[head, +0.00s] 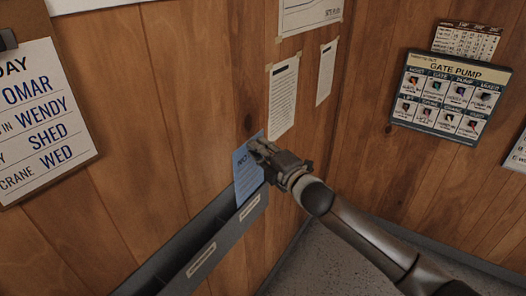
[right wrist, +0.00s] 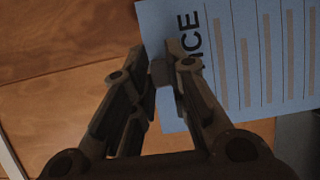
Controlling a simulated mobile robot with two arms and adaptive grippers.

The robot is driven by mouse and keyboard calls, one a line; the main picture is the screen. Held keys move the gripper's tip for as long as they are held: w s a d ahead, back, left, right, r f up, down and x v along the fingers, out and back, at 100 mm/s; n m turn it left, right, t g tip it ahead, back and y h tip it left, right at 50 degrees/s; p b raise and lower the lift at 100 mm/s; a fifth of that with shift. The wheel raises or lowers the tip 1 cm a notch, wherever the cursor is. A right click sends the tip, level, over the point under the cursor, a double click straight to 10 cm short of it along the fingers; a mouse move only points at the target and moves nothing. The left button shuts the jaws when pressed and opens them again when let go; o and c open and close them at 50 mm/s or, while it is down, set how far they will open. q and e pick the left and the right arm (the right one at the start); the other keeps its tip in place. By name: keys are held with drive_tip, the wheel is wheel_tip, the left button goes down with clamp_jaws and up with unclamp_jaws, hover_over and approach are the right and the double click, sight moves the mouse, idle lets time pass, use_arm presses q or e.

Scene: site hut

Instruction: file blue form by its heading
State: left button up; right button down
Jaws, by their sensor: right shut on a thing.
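The blue form (head: 246,178) is upright by the wooden wall in the head view. My right gripper (head: 258,149) is shut on its upper edge. In the right wrist view the form (right wrist: 235,60) fills the upper right, with heading letters "ICE" and grey lines of text; my right gripper's fingertips (right wrist: 165,68) pinch it beside the heading. The grey wall rack (head: 225,233) has two pale labels on its front, too small to read. The form's lower edge meets the rack's far end, above the farther label (head: 249,207); I cannot tell how deep it sits. My left gripper is out of view.
A clipboard list (head: 42,115) hangs at the left. White printed sheets (head: 283,97) are taped above the rack. A gate pump poster (head: 450,95) and a calendar (head: 466,40) hang on the right wall. Grey floor (head: 335,260) shows below.

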sight(250, 163)
drive_tip(key=shift+w+a+f+b, duration=0.45)
drive_tip(key=shift+w+a, duration=0.3)
drive_tip(key=shift+a, duration=0.1)
drive_tip(key=shift+w+a+r, duration=0.15)
drive_tip(key=shift+w+a, duration=0.25)
drive_tip(key=shift+a, duration=0.1)
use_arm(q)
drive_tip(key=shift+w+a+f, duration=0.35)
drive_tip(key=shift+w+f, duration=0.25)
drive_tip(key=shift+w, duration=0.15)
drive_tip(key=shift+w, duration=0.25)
use_arm(e)
drive_tip(key=shift+w+a, duration=0.1)
drive_tip(key=shift+a, duration=0.05)
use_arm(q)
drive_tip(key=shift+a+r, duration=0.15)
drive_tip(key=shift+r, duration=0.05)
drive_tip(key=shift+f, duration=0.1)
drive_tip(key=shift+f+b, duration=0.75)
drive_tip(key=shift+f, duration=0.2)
use_arm(e)
drive_tip(key=shift+f, duration=1.55)
